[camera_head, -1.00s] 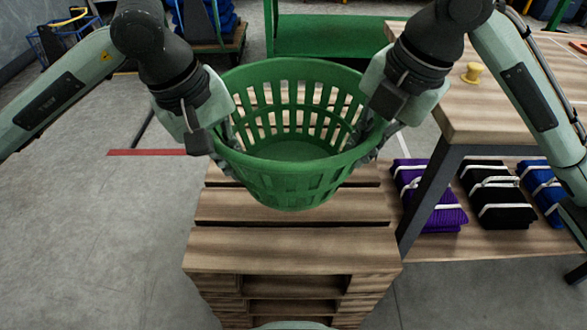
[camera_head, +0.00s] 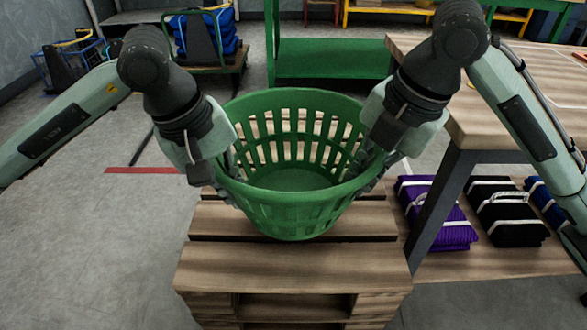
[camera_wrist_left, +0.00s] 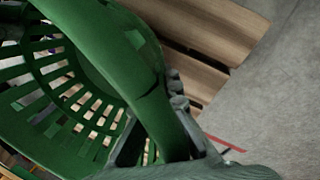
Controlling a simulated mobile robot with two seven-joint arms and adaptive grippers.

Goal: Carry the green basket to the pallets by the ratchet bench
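The green basket (camera_head: 300,205) is upright and empty, held between my two arms in the head view. It is over or on the stacked wooden pallets (camera_head: 292,268); I cannot tell whether its base touches them. My left gripper (camera_head: 226,180) is at the basket's left rim. The left wrist view (camera_wrist_left: 160,140) shows its fingers on both sides of the green rim. My right gripper (camera_head: 370,172) is at the right rim, its fingertips partly hidden by the basket. A wooden-topped bench (camera_head: 480,105) stands right of the pallets.
The bench's dark leg (camera_head: 432,205) is close to the pallets' right side. Folded purple (camera_head: 440,215) and black (camera_head: 503,212) nets lie on its lower shelf. A green bench (camera_head: 330,60) stands behind. The grey floor (camera_head: 90,240) at left is clear.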

